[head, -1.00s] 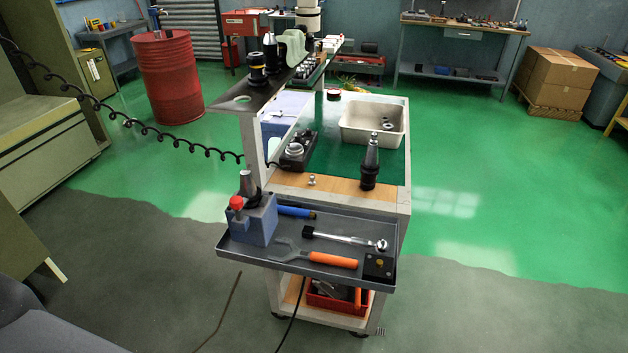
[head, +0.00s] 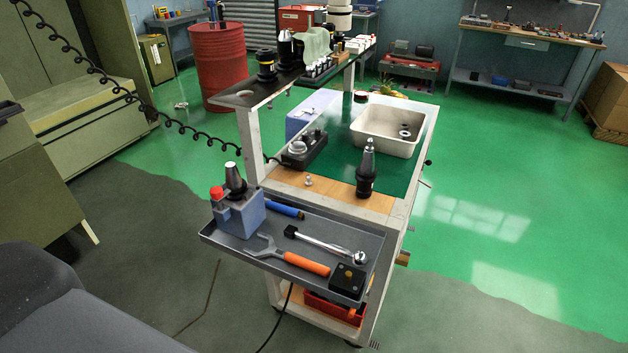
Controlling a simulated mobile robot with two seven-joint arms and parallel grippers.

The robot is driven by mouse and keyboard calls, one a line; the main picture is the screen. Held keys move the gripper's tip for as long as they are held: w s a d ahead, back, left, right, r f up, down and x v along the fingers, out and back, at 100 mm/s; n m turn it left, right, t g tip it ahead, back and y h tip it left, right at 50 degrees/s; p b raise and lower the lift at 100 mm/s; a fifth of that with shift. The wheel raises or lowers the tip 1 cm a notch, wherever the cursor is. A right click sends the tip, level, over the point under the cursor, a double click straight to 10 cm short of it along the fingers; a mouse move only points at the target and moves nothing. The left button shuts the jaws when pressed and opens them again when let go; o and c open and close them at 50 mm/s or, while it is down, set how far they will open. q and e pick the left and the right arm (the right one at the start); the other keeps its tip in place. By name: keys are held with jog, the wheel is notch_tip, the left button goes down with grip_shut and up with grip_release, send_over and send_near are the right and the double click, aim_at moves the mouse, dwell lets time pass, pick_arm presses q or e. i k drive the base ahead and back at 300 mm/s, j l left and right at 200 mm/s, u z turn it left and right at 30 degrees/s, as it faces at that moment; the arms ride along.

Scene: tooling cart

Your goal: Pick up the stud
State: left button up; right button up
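A small silver metal piece, which looks like the stud (head: 308,181), stands on the wooden strip at the front of the cart top (head: 345,202). It is left of the black tool holder with a metal cone (head: 367,172) and apart from it. It is small in the picture, so its details are hard to tell. Small round pieces (head: 405,132) lie in the cream bin (head: 388,128) farther back; I cannot tell what they are. Neither of my grippers shows in the head view.
The grey front tray (head: 339,242) holds a blue block (head: 239,213), a ratchet (head: 325,243), an orange-handled wrench (head: 306,262) and a black box (head: 348,279). A dark control box (head: 303,151) sits behind the stud. A raised shelf (head: 262,97) overhangs the left side. Green floor at right is clear.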

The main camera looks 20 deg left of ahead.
aim_at(308, 183)
jog(key=i+l+u, duration=0.15)
jog(key=l+u, duration=0.2)
jog(key=l, duration=0.2)
jog(key=i+l+u, duration=0.15)
jog(key=l, duration=0.15)
jog(key=i+l+u, duration=0.2)
jog(key=l+u, duration=0.15)
jog(key=l, duration=0.15)
jog(key=i+l+u, duration=0.35)
jog(key=l, duration=0.15)
jog(key=i+l+u, duration=0.2)
jog(key=l+u, duration=0.15)
jog(key=l, duration=0.2)
jog(key=i+l+u, duration=0.15)
jog(key=l, duration=0.3)
jog(key=i+l+u, duration=0.1)
jog(key=l, duration=0.35)
jog(key=k+l+u, duration=0.1)
jog(key=l, duration=0.25)
jog(key=k+l+u, duration=0.1)
jog(key=l, duration=0.2)
jog(key=k+l+u, duration=0.1)
jog(key=l, duration=0.25)
jog(key=i+j+z, duration=0.1)
jog(key=j, duration=0.2)
jog(key=i+j+z, duration=0.2)
jog(key=j, duration=0.35)
